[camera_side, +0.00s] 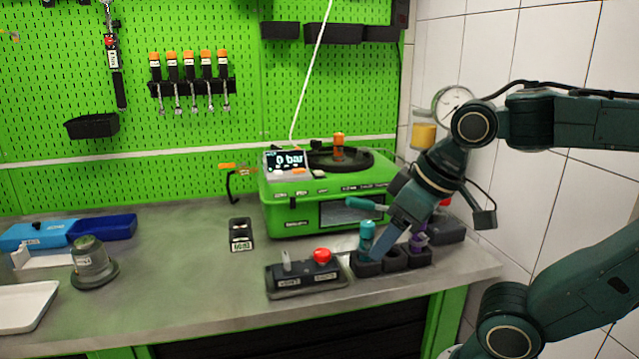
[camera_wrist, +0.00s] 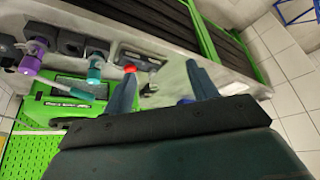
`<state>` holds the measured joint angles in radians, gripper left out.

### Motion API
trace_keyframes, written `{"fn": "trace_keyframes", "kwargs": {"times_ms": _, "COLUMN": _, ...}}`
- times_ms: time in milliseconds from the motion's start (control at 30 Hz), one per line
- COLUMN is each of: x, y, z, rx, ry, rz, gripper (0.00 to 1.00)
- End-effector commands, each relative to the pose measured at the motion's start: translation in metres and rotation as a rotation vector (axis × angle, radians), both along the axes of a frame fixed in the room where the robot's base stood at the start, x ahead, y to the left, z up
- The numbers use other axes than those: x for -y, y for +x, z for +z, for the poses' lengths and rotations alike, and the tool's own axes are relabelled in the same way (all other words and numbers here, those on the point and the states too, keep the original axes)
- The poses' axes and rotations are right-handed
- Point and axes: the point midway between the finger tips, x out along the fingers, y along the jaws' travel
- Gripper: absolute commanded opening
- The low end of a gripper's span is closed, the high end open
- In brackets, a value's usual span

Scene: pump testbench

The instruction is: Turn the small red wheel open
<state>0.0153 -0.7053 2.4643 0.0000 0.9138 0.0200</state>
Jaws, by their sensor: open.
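A red round knob (camera_side: 321,255) sits on the right half of a small black box (camera_side: 300,282) on the bench; it also shows in the wrist view (camera_wrist: 129,69). Another small red part (camera_side: 444,202) shows partly behind my arm at the right. I cannot tell which of the two is the wheel. My gripper (camera_side: 385,238) points down over the row of black holders, right of the box. In the wrist view my gripper (camera_wrist: 161,85) has its fingers wide apart with nothing between them. The red knob lies near the left finger's tip in that view.
Teal (camera_side: 366,236) and purple (camera_side: 418,240) pieces stand in black holders (camera_side: 394,258) close to my gripper. A green pump unit (camera_side: 290,215) with a "0 bar" display stands behind.

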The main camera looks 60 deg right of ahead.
Motion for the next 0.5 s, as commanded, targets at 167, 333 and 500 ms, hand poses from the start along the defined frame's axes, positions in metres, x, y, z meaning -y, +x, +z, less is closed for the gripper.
{"fn": "trace_keyframes", "kwargs": {"times_ms": 167, "x": 0.008, "y": 0.021, "z": 0.009, "rx": -0.049, "ry": 0.020, "rz": -0.073, "gripper": 0.58}}
{"fn": "trace_keyframes", "kwargs": {"times_ms": 333, "x": 0.019, "y": 0.048, "z": 0.017, "rx": -0.110, "ry": 0.045, "rz": -0.167, "gripper": 0.58}}
{"fn": "trace_keyframes", "kwargs": {"times_ms": 500, "x": 0.034, "y": 0.076, "z": 0.020, "rx": -0.172, "ry": 0.072, "rz": -0.268, "gripper": 0.58}}
